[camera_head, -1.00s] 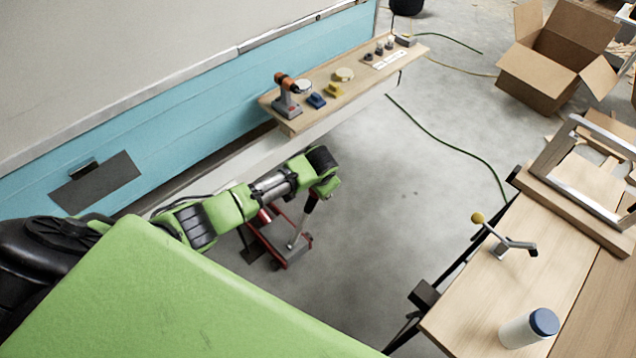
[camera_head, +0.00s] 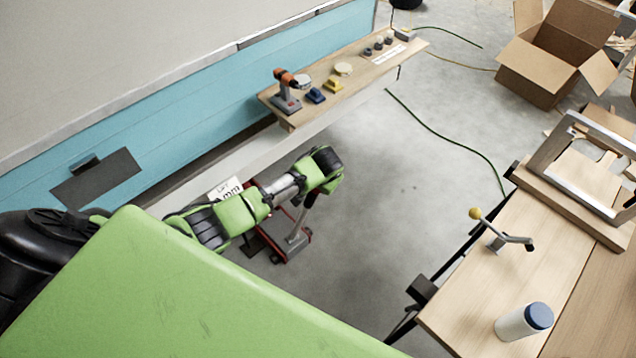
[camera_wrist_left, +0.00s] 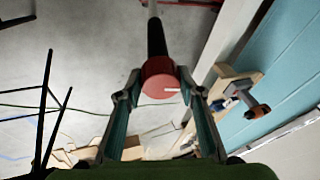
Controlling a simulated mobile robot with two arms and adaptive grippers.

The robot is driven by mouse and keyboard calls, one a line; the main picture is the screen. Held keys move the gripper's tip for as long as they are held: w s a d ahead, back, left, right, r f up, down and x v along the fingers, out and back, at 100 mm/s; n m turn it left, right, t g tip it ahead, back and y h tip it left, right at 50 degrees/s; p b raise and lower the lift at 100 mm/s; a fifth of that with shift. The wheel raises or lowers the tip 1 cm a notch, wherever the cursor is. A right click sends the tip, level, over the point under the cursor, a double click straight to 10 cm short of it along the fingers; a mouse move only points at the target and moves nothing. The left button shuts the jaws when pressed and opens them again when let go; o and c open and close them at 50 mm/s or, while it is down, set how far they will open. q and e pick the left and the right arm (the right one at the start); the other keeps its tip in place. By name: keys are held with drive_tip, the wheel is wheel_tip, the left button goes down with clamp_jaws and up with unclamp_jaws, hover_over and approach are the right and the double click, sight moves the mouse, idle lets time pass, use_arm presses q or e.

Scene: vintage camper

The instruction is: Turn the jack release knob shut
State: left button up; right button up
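The round red jack release knob (camera_wrist_left: 160,80) shows in the left wrist view, its face toward me, with a short white mark at its lower right. It sits at the end of a black shaft. My left gripper (camera_wrist_left: 160,88) has its fingers spread, one on each side of the knob; contact is hard to make out. In the head view the red jack (camera_head: 287,240) stands on the floor under my left forearm. The knob and my left fingertips are hidden there. My right gripper is not seen.
A wooden shelf (camera_head: 352,80) on the blue camper side holds an orange drill (camera_head: 286,92) and small items. A sign (camera_head: 226,188) shows behind my arm. A workbench (camera_head: 480,300) with a bottle (camera_head: 524,322) stands at the right.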

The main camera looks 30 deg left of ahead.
use_arm(q)
drive_tip(key=o, duration=0.4)
drive_tip(key=shift+o, duration=0.2)
drive_tip(key=v, duration=1.2)
